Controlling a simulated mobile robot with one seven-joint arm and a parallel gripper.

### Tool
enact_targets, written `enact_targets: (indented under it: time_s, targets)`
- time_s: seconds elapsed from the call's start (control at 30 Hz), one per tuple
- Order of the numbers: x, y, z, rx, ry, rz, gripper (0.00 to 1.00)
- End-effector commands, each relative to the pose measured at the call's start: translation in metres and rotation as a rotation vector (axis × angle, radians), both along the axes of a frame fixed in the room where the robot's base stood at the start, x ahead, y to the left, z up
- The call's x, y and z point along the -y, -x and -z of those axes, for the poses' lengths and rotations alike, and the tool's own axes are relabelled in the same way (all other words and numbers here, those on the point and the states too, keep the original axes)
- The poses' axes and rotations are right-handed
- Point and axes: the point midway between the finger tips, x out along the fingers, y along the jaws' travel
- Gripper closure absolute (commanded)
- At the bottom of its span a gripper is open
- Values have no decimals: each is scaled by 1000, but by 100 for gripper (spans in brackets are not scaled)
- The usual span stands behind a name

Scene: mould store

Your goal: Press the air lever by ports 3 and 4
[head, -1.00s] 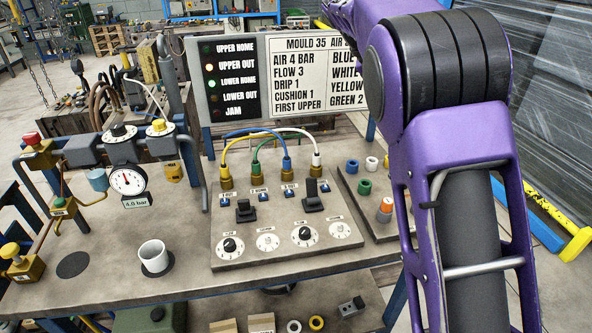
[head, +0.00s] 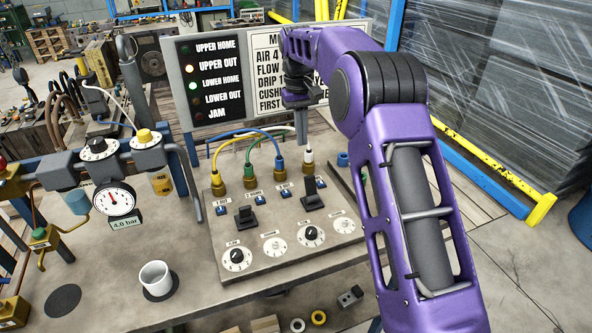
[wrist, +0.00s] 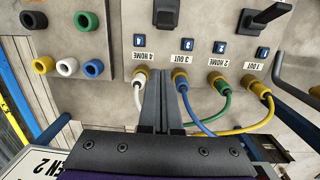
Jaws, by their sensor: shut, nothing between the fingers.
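The valve board (head: 277,258) carries two black levers. The air lever by ports 3 and 4 (head: 311,199) is the right one; it shows at the wrist view's top edge (wrist: 167,12), partly cut off. The other lever (head: 245,216) stands by ports 1 and 2. A blue hose runs to port 3 (head: 280,178) and a white one to port 4 (head: 308,165). My gripper (head: 301,144) is shut and empty, pointing down by port 4's fitting, behind the lever and apart from it. In the wrist view its fingers (wrist: 158,76) are together between the white and blue hoses.
The lamp panel (head: 209,82) shows UPPER OUT and LOWER HOME lit. My arm hides part of the mould card (head: 267,65). A white cup (head: 155,277) and a gauge (head: 115,199) are at left. Hoses arch close around my fingers.

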Motion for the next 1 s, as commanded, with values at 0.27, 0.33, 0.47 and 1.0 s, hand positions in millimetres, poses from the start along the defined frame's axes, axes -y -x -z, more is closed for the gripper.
enact_targets:
  time_s: [0.27,0.33,0.47,1.0]
  targets:
    - [-4,0,4,-13,-32,-18,100]
    - [-4,0,4,-13,-31,-18,100]
    - [-4,0,4,-13,-31,-18,100]
    - [-1,7,83,-16,-28,-16,100]
